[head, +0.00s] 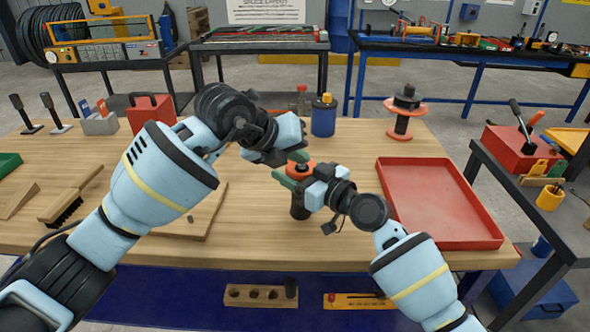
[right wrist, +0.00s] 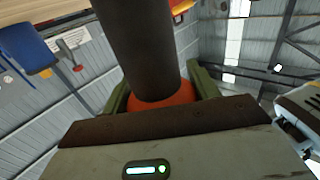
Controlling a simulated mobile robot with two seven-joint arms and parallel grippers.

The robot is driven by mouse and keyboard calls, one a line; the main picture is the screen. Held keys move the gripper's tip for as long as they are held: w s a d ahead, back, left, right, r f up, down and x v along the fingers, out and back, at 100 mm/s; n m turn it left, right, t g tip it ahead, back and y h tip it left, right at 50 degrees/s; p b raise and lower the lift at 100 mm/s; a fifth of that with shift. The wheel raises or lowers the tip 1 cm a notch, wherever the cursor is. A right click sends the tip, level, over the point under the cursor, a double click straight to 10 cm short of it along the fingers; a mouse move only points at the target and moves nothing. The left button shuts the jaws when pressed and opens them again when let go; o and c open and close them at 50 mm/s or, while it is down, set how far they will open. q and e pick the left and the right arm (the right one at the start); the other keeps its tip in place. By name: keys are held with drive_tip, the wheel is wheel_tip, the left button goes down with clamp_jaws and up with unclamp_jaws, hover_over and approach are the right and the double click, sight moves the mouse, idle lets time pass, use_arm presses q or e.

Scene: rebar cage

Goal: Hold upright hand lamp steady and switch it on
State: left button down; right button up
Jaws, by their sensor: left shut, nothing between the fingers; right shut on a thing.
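The hand lamp (head: 300,209) has a dark round body and an orange-red upper part, and stands upright over the table's middle. My right gripper (head: 291,181) is shut on it near the orange part. In the right wrist view the green fingers (right wrist: 160,92) lie on both sides of the orange collar, with the dark body (right wrist: 138,45) between them. My left gripper (head: 300,156) is shut and empty, its green tips just above and beside the lamp's top. Whether they touch it, and whether the lamp is lit, I cannot tell.
A red tray (head: 440,205) lies to the right on the wooden table (head: 262,225). A blue can (head: 324,118) and a cable spool (head: 405,112) stand behind. A wooden board (head: 205,215) and a brush (head: 64,208) lie left. The front middle is clear.

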use_arm(q)
drive_tip(key=shift+f, duration=0.1)
idle(0.3)
drive_tip(key=shift+r, duration=0.35)
wheel_tip(320, 180, up, 6)
idle(0.8)
use_arm(e)
drive_tip(key=o, duration=1.3)
drive_tip(key=shift+c, duration=0.2)
drive_tip(key=v, duration=1.2)
use_arm(q)
drive_tip(key=shift+s+d, duration=0.1)
use_arm(e)
drive_tip(key=shift+d+f, duration=0.1)
